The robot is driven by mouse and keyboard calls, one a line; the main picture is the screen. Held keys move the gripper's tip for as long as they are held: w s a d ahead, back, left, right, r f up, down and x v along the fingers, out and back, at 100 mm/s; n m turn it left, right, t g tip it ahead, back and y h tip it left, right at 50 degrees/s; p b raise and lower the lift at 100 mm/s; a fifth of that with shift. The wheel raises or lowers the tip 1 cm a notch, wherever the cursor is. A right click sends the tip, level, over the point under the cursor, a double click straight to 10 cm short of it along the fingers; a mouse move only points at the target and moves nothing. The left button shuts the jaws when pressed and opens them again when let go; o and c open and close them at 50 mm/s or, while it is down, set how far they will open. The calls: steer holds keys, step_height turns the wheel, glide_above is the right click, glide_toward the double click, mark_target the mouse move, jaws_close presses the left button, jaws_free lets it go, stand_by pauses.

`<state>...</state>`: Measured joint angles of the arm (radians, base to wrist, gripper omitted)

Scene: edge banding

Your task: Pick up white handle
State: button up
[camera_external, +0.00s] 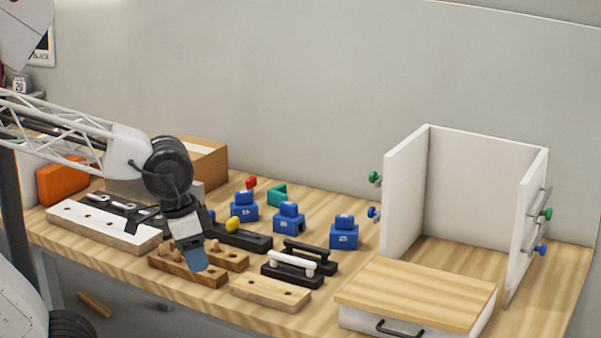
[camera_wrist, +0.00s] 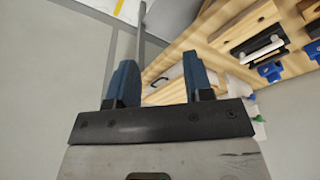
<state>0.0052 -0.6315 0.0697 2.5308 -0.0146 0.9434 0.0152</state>
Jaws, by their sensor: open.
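The white handle (camera_external: 291,262) rests on a black block (camera_external: 292,279) in the middle front of the bench. It also shows as a pale bar on a dark block at the upper right of the wrist view (camera_wrist: 262,52). My gripper (camera_external: 195,263) points down with blue fingertips over the wooden block with pegs, left of the white handle and apart from it. In the wrist view my gripper (camera_wrist: 159,80) has its two blue fingers spread with nothing between them. The fingers partly hide the wooden block behind them in the outside view.
A dark handle (camera_external: 308,253) on its own black block stands just behind the white one. A light wooden block with holes (camera_external: 270,292) lies in front. Blue numbered blocks (camera_external: 344,233) stand behind. A drawer box (camera_external: 415,295) and white cabinet (camera_external: 405,195) stand right.

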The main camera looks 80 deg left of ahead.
steer(key=w+a+f+n+h, duration=0.4)
steer(key=w+a+n, duration=0.2)
steer(key=w+n, duration=0.1)
steer(key=w+a+f+n+h, duration=0.3)
steer(key=w+a+n, duration=0.3)
steer(key=n, duration=0.2)
steer(key=w+a+f+n+t, duration=0.1)
steer(key=a+f+n+t, duration=0.1)
steer(key=a+n, duration=0.2)
steer(key=w+a+f+n+t+h, duration=0.1)
steer(key=w+a+f+n+t, duration=0.1)
steer(key=a, duration=0.8)
steer(key=w+a+f+n+t+h, duration=0.1)
steer(key=w+a+f+n+t, duration=0.1)
steer(key=a+n, duration=0.4)
steer(key=shift+w+a+f+t, duration=0.1)
steer(key=shift+a+f+t, duration=0.4)
steer(key=shift+f, duration=0.25)
steer(key=shift+d, duration=0.1)
steer(key=shift+x, duration=1.25)
